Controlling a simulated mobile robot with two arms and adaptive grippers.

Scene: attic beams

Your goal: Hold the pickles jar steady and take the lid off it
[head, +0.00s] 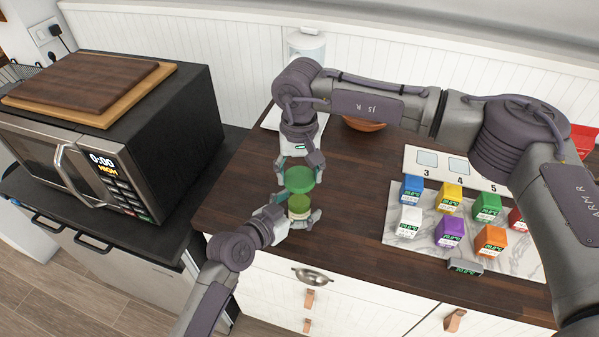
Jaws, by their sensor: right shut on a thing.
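The pickles jar (299,204) stands near the front edge of the dark wooden counter, with an olive-green body and a paler band low down. Its wide, bright green lid (299,180) shows directly above it; I cannot tell whether there is a gap between them. My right gripper (299,174) comes down from behind and is shut on the lid. My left gripper (297,217) is low at the front, with its fingers on either side of the jar. Whether those fingers press on the jar is unclear.
A microwave (100,150) with cutting boards (90,80) on top stands left. Several coloured cubes sit on a marble board (400,228) at right, near a numbered card (415,172). A brown bowl (362,124) is behind my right arm. Counter between jar and marble board is clear.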

